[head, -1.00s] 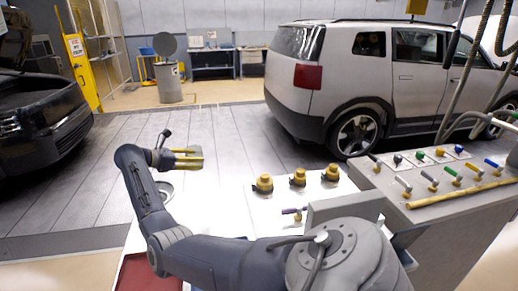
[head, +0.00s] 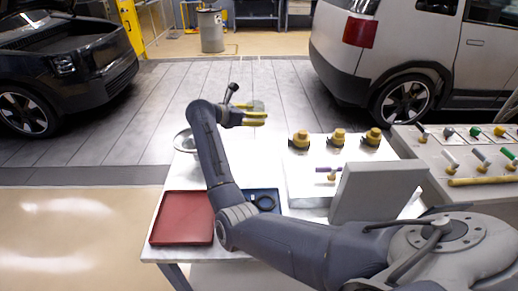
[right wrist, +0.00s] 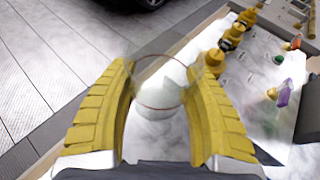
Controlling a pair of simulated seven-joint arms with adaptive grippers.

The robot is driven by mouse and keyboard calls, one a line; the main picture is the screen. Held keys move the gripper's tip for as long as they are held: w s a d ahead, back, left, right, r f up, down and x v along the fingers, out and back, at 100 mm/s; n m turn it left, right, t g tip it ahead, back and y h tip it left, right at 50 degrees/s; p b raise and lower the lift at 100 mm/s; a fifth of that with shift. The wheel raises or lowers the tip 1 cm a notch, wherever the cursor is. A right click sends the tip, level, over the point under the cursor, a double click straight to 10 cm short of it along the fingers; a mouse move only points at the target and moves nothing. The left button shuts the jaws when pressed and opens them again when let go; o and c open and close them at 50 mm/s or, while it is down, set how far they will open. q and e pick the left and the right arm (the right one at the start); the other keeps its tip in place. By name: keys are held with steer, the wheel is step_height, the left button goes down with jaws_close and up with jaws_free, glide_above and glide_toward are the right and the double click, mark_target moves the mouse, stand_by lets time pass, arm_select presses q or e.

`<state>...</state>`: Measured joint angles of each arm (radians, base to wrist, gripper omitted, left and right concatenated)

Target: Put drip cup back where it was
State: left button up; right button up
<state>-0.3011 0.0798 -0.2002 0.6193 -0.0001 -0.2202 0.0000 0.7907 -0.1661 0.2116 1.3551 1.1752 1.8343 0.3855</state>
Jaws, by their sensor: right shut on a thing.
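My right gripper (head: 257,115) is up over the white table, to the left of the yellow-capped fittings. In the right wrist view its yellow fingers (right wrist: 160,88) are shut on a clear, see-through cup with a thin brownish rim, which I take to be the drip cup (right wrist: 160,100). The cup's rim also shows faintly between the fingers in the head view (head: 257,105). The cup is held off the table; whether it holds liquid I cannot tell. My left gripper is in neither view.
A round metal dish (head: 184,141) stands at the table's left. A red tray (head: 183,217) and a dark blue tray (head: 277,194) lie nearer. Yellow-capped fittings (head: 299,140) stand to the right, beside a grey box (head: 377,192) and a panel of coloured valves (head: 478,152).

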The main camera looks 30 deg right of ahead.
step_height(320, 180, down, 15)
steer(key=shift+f, duration=0.2)
stand_by(0.5)
steer(key=shift+f, duration=0.1)
steer(key=o, duration=1.2)
steer(key=shift+a, duration=0.1)
steer(key=shift+v, duration=3.7)
